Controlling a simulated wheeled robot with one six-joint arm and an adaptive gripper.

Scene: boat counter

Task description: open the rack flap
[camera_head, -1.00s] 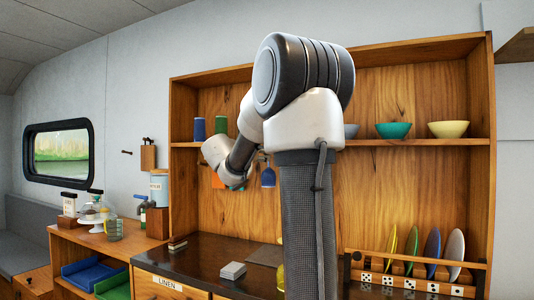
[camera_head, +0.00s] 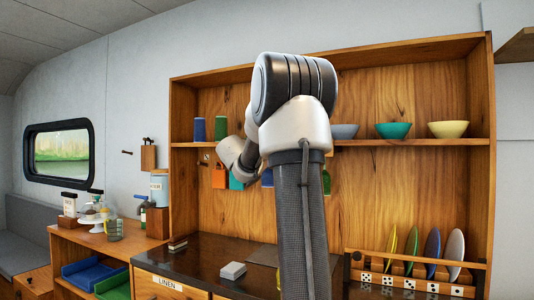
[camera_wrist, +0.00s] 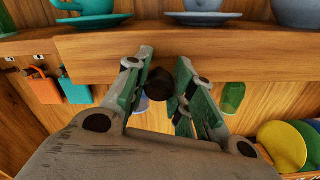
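In the wrist view a wooden board (camera_wrist: 245,47), apparently the rack flap, runs across below cups on saucers. A dark round knob (camera_wrist: 160,84) sits at its lower middle. My gripper (camera_wrist: 163,75) is open, with one finger on each side of the knob. I cannot tell whether either finger touches it. In the head view my arm hides the gripper and the board.
Hanging below the shelf are an orange item (camera_wrist: 43,86), a teal one (camera_wrist: 74,88) and a green one (camera_wrist: 233,97). A teal cup (camera_wrist: 85,5) stands above. A plate rack (camera_head: 418,284) is at lower right. The dark counter (camera_head: 205,256) is mostly clear.

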